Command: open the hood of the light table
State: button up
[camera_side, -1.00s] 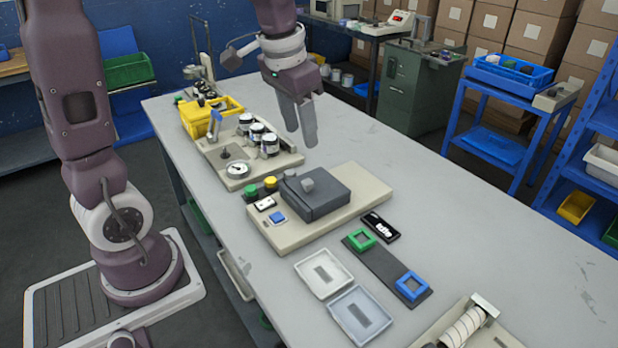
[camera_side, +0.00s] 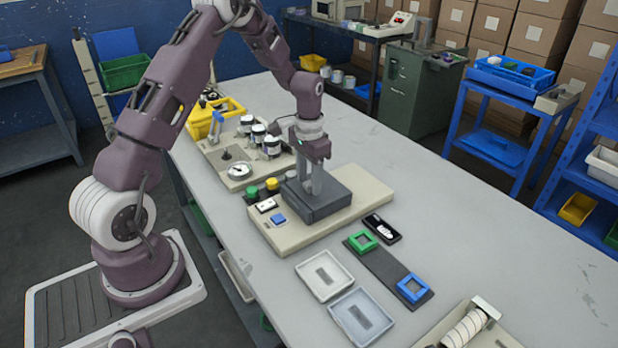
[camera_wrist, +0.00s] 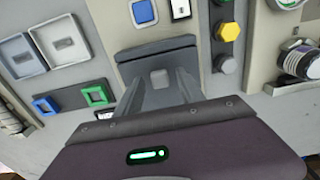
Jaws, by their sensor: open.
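The light table is a beige base (camera_side: 360,204) with a dark grey hood (camera_side: 330,200) lying closed on it. The hood's small grey knob (camera_wrist: 160,78) shows in the wrist view between my fingers. My gripper (camera_side: 311,188) points down over the hood with its fingertips at the knob. In the wrist view the fingers of my gripper (camera_wrist: 163,88) are apart, one on each side of the knob. In the side view the fingers hide the knob, and I cannot tell whether they touch it.
A blue button (camera_side: 278,219), a white switch (camera_side: 266,205) and green and yellow knobs stand at the base's left. Jars and a yellow bin (camera_side: 200,118) are behind. A black phone-like item (camera_side: 381,228), a strip with green and blue frames, and two trays (camera_side: 324,274) lie in front.

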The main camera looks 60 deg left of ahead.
jog(key=shift+c, duration=0.4)
grip_shut()
jog(key=shift+w, duration=0.15)
dwell(0.8)
